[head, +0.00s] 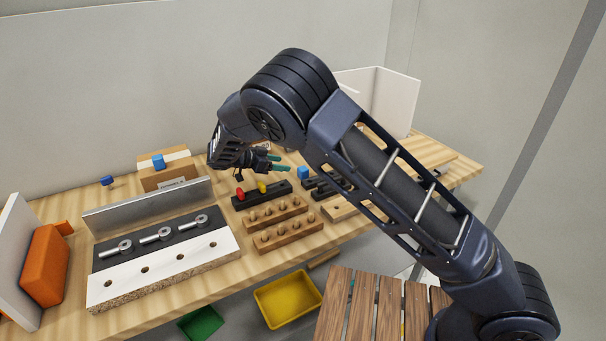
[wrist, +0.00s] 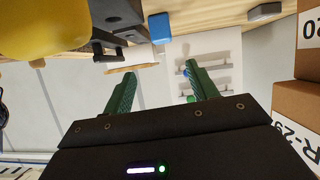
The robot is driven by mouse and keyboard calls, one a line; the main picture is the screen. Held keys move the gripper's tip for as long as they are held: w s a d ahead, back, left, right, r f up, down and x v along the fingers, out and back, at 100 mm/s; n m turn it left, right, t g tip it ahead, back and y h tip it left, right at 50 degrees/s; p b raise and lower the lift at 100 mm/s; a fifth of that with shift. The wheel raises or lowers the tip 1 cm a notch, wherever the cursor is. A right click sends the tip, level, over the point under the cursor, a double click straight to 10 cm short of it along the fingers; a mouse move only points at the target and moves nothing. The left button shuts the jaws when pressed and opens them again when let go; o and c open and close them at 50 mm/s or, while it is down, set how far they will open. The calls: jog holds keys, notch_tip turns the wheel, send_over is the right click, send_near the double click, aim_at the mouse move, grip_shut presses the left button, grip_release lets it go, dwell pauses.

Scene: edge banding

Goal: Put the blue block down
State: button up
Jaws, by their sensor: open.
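A blue block (head: 302,172) sits at the back of the bench, just right of my gripper in the head view. My gripper (head: 278,163) has green fingers, and they are apart from this block. The wrist view shows a blue block (wrist: 160,27) on the wooden surface, beyond the fingertips and touching nothing of the gripper. In that view my gripper (wrist: 162,80) is open, with nothing between its fingers. I cannot tell for certain which blue block the wrist view shows.
A black rack with red and yellow knobs (head: 262,189) stands below my gripper; a yellow shape (wrist: 45,30) looms large in the wrist view. Wooden peg blocks (head: 285,233) and a white drilled panel (head: 165,265) lie in front. Cardboard boxes (wrist: 298,105) stand at the wrist view's right.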

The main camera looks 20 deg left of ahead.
aim_at(304, 167)
jog(key=shift+s+a+f+t, duration=0.35)
jog(key=shift+s+a, duration=0.25)
jog(key=shift+a, duration=0.25)
jog(key=shift+x, duration=5.4)
jog(key=c, duration=1.1)
jog(key=shift+c, duration=0.2)
jog(key=shift+r, duration=0.2)
